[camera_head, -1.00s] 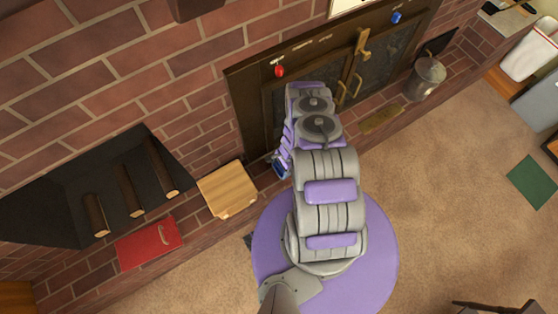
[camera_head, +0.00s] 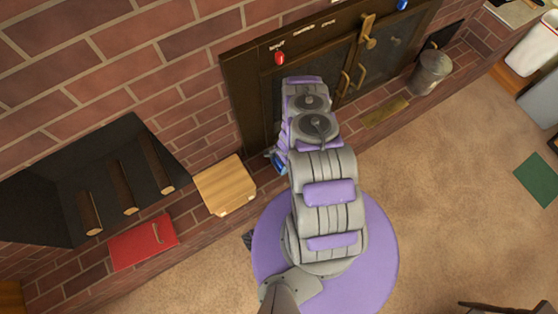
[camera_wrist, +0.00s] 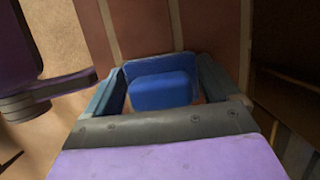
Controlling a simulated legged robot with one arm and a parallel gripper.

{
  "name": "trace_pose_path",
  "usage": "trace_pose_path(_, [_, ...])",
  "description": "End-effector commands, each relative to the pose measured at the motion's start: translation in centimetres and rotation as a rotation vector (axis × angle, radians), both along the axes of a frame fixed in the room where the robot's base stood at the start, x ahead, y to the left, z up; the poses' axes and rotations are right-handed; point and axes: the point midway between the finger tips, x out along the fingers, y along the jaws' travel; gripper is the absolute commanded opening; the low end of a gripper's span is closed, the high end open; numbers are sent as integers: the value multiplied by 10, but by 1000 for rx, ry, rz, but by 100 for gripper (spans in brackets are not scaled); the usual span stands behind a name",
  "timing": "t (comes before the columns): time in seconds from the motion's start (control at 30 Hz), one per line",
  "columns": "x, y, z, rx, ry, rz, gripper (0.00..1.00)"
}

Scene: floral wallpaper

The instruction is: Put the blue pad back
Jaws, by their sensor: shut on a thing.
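The blue pad (camera_wrist: 162,90) is between the two fingers of my gripper (camera_wrist: 162,72) in the wrist view. The gripper is shut on it, with a grey-blue finger on either side. A brick surface lies behind the pad. In the head view my gripper (camera_head: 277,161) is mostly hidden by my arm. It is low at the arm's left side, between the wooden block and the dark cabinet. A bit of blue shows there, but I cannot tell pad from finger.
The dark cabinet (camera_head: 262,112) has brass handles, a red knob (camera_head: 280,58) and a blue knob (camera_head: 402,4). A wooden block (camera_head: 225,184) and a red board (camera_head: 143,243) lie on the brick ledge to the left, by a recess with logs. A metal bucket (camera_head: 431,72) stands right. Carpet is open right.

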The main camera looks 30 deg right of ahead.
Motion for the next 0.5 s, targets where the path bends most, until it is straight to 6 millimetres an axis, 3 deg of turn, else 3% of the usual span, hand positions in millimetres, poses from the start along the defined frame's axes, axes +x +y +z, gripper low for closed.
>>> trace_pose_path(0.07, [0, 0, -1, 0, 0, 0, 60])
trace_pose_path(0.1, [0, 0, 0, 0, 0, 0, 92])
trace_pose_path(0.17, [0, 0, 0, 0, 0, 0, 98])
trace_pose_path(0.5, [0, -1, 4, 0, 0, 0, 100])
